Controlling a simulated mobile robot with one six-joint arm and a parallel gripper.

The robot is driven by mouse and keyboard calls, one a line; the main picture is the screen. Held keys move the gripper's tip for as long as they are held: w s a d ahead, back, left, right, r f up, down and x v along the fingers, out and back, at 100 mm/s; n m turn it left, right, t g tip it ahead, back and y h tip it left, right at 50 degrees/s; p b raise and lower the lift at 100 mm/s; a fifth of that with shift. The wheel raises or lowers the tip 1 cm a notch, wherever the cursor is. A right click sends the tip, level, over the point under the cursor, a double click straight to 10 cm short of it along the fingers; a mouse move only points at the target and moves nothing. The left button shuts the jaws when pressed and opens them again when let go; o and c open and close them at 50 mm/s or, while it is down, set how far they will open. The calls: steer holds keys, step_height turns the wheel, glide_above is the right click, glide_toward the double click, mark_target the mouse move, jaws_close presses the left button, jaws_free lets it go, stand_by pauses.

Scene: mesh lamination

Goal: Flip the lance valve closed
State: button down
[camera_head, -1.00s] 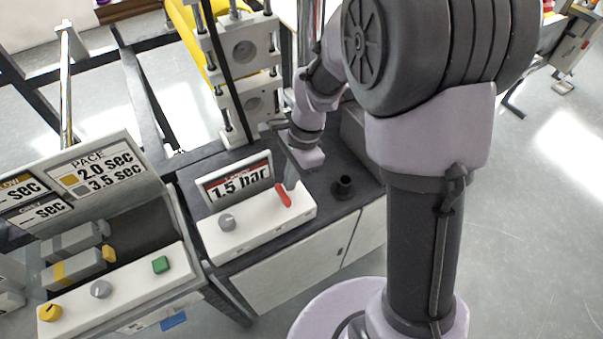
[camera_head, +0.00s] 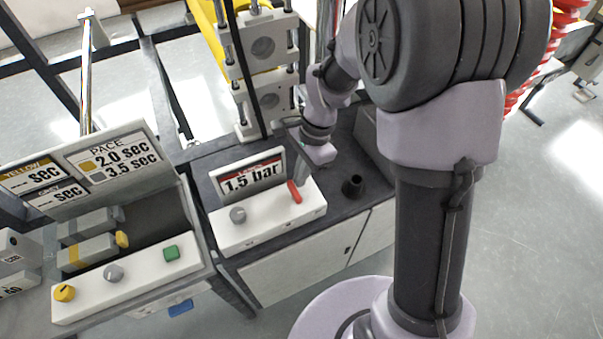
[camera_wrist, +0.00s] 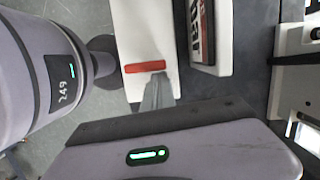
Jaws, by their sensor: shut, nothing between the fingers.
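The lance valve is a red lever (camera_head: 294,191) on top of a white control box (camera_head: 262,228), beside a grey knob (camera_head: 238,215). In the wrist view the red lever (camera_wrist: 144,67) lies across the white box. My gripper (camera_head: 305,184) is shut and empty, pointing down at the lever's right side. In the wrist view my gripper (camera_wrist: 157,78) has its grey fingertips right at the lever's long edge; I cannot tell whether they touch it.
A "1.5 bar" sign (camera_head: 249,177) stands behind the box. A black cup-like holder (camera_head: 353,186) is on the dark bench to the right. A second panel (camera_head: 140,278) with yellow, grey and green controls is at the left.

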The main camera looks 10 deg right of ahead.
steer(key=shift+a+n, duration=0.1)
steer(key=shift+n, duration=0.3)
steer(key=n+p, duration=0.2)
steer(key=a+n+g+p, duration=0.1)
steer(key=n, duration=0.1)
steer(key=shift+w+r+h+p, duration=0.15)
steer(key=shift+w+h+p, duration=0.15)
steer(key=n+p, duration=0.1)
steer(key=n, duration=0.1)
steer(key=a+n+h+p, duration=0.1)
steer(key=n, duration=0.1)
steer(key=shift+a+n+g+p, duration=0.2)
steer(key=shift+n+g+p, duration=0.1)
steer(key=n+p, duration=0.1)
steer(key=n, duration=0.1)
steer(key=a+n+h+p, duration=0.1)
steer(key=n, duration=0.1)
steer(key=shift+s+a, duration=0.1)
steer(key=shift+s, duration=0.1)
steer(key=shift+s+a+n+h+p, duration=0.2)
steer(key=shift+n+p, duration=0.15)
steer(key=shift+n, duration=0.6)
steer(key=shift+s+a+n+h+p, duration=0.1)
steer(key=shift+a+n+h+p, duration=0.15)
steer(key=shift+n, duration=0.7)
